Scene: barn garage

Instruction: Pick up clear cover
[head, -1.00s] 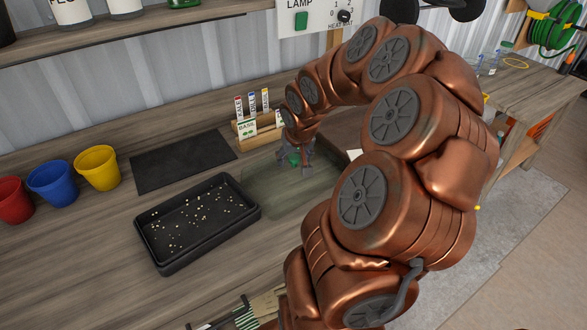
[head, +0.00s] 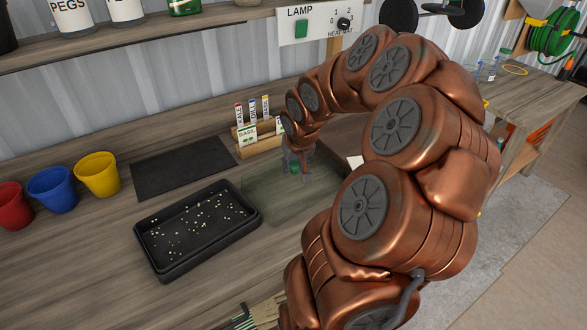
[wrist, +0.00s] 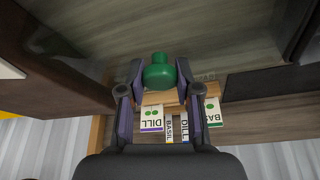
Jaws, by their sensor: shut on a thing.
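The clear cover (head: 268,200) is a see-through, greenish rectangular shape on the bench, right of the black seed tray. Its green knob (wrist: 159,76) stands between my fingers in the wrist view. My gripper (head: 297,170) reaches down over the cover and is shut on this knob; it also shows in the wrist view (wrist: 160,68). I cannot tell whether the cover is clear of the bench. The arm hides part of the cover's right side in the head view.
The black tray (head: 160,266) with scattered seeds lies close left of the cover. A dark mat (head: 180,165) and a wooden rack (head: 262,146) of seed packets and labels stand behind. Red, blue and yellow pots (head: 98,174) stand at the left.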

